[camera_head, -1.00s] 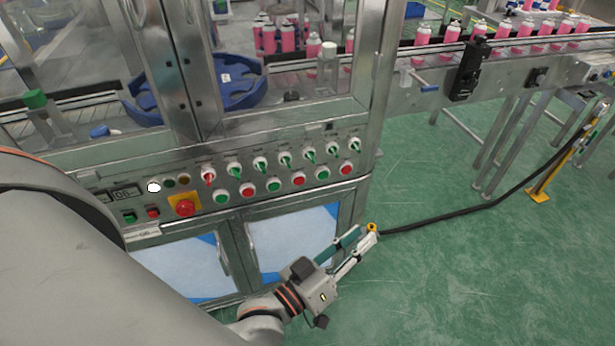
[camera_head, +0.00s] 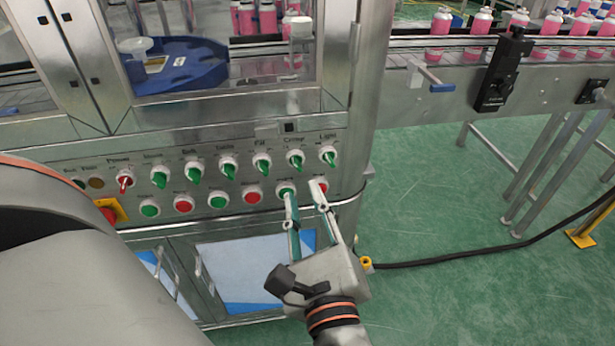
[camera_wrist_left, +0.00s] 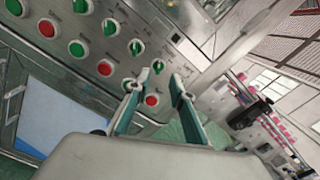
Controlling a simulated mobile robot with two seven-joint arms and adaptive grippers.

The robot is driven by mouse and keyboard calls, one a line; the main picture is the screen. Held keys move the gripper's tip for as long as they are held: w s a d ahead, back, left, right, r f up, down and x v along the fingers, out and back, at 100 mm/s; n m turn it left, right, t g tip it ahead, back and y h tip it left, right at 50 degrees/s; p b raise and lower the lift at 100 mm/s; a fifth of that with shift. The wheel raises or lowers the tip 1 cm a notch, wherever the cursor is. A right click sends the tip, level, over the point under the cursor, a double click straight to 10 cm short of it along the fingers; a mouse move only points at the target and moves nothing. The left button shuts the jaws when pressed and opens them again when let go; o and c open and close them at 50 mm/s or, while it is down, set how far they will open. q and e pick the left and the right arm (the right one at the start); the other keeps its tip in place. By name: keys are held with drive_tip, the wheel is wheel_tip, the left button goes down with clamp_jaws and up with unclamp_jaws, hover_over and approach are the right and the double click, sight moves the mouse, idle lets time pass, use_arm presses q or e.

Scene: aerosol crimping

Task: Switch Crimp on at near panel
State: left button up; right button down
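The near panel (camera_head: 350,150) carries a row of switches. The Crimp switch (camera_head: 295,158) is a green-handled knob on a white ring, second from the right; its label is small and blurred. It also seems to show in the left wrist view (camera_wrist_left: 135,47). Its handle is tilted. My left gripper (camera_head: 303,189) is open and empty, its fingertips just below the switch, over the green and red buttons at the right end of the lower row. In the left wrist view the gripper (camera_wrist_left: 160,79) has its fingers apart. Contact cannot be told. My right gripper is not in view.
The Light switch (camera_head: 328,156) is right of Crimp and the Fill switch (camera_head: 262,161) is left of it. A red emergency button (camera_head: 108,214) is at the panel's left. A conveyor (camera_head: 430,70) with pink cans runs right. A black cable (camera_head: 480,252) crosses the green floor.

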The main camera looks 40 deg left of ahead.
sight(297, 168)
use_arm(q)
drive_tip(key=x, duration=0.7)
drive_tip(key=shift+w+a+f, duration=0.2)
drive_tip(key=shift+w+f, duration=0.15)
drive_tip(key=shift+f, duration=0.05)
drive_tip(key=shift+c, duration=0.4)
clamp_jaws()
